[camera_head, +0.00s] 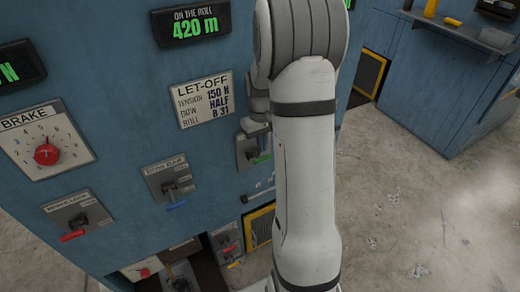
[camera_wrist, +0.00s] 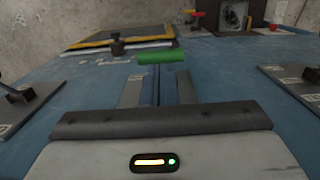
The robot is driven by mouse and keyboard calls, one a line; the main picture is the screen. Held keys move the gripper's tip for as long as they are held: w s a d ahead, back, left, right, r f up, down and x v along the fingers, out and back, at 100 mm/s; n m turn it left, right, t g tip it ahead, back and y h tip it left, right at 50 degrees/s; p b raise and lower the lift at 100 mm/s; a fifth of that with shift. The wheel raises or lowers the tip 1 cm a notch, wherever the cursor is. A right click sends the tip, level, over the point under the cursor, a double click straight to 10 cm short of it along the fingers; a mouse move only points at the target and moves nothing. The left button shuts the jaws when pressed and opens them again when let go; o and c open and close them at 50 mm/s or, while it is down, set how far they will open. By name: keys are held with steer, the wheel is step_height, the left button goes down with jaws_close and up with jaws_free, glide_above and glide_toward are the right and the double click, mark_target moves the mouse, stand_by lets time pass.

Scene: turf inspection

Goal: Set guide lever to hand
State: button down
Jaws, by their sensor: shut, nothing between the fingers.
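Several levers sit on the blue machine front. One has a blue tip (camera_head: 175,205) on a grey plate, one a red tip (camera_head: 72,236) at the lower left, and one a green tip (camera_head: 262,158) beside my arm. Their small labels are too blurred to tell surely which is the guide lever. In the wrist view a green handle (camera_wrist: 160,57) lies crosswise just beyond my gripper (camera_wrist: 158,88). My gripper is shut and empty, its fingers pointing towards that handle; contact cannot be told. In the head view my arm hides most of the gripper.
A brake dial (camera_head: 47,153) with a red knob and a let-off card (camera_head: 205,99) are on the same front. Smaller levers (camera_head: 228,240) sit lower down. A blue cabinet (camera_head: 450,85) stands at the right, with bare concrete floor (camera_head: 420,200) before it.

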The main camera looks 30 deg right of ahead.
mark_target(257, 157)
steer(key=shift+s+f, duration=0.1)
steer(key=shift+f, duration=1.2)
